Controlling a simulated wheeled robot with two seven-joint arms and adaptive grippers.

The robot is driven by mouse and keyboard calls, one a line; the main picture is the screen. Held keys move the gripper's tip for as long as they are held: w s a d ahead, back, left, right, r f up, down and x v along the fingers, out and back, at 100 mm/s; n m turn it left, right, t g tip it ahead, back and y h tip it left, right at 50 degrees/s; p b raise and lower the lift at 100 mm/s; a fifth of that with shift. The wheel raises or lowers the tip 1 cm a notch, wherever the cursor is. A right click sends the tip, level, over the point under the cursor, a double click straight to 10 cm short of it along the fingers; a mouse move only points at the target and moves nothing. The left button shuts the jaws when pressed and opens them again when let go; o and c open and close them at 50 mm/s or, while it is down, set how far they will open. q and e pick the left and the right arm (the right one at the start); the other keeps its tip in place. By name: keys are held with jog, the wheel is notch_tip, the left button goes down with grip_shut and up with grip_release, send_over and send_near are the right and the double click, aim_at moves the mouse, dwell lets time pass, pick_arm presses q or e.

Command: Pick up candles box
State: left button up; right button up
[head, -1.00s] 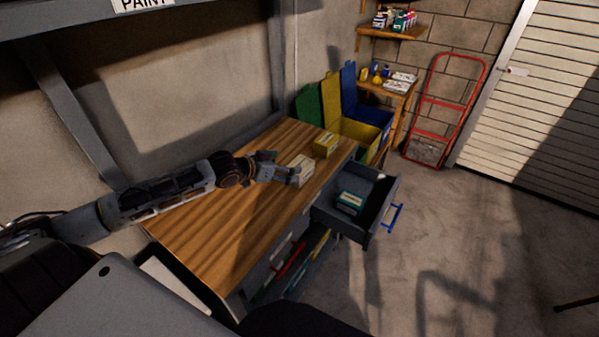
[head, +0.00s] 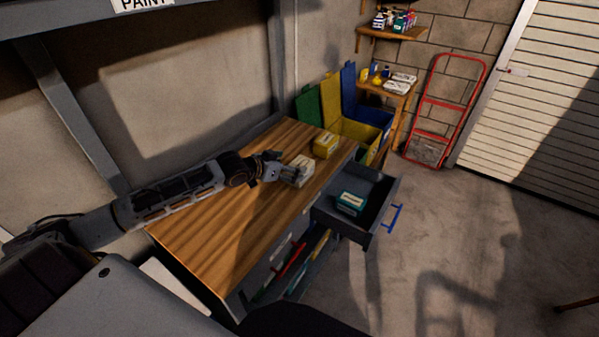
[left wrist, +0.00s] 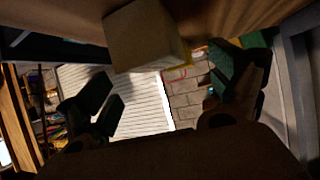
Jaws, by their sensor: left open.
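Three small boxes are in the head view, and I cannot read their labels to tell which holds candles. A cream box (head: 304,172) sits on the wooden workbench, right at my left gripper (head: 284,166). A yellow box (head: 326,146) stands behind it on the bench. A teal and white box (head: 350,202) lies in the open drawer (head: 378,215). My left gripper is open and low over the bench. In the left wrist view, its fingers (left wrist: 165,92) are spread, with a box (left wrist: 146,38), apparently the cream one, at the top between them. My right gripper is out of view.
The workbench (head: 205,225) is clear on its near side. The grey drawer with a blue handle (head: 391,218) juts out to the right. Green, yellow and blue bins (head: 345,105) stand beyond the bench. A red hand truck (head: 443,110) leans on the wall.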

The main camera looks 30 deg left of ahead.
aim_at(298, 165)
pick_arm(q)
jog(key=shift+w+d+f, duration=0.15)
jog(key=shift+w+d, duration=0.05)
jog(key=shift+w, duration=0.2)
jog(key=shift+w+d+f, duration=0.2)
jog(key=shift+w+f, duration=0.05)
jog(key=shift+w, duration=0.15)
jog(key=shift+x, duration=1.6)
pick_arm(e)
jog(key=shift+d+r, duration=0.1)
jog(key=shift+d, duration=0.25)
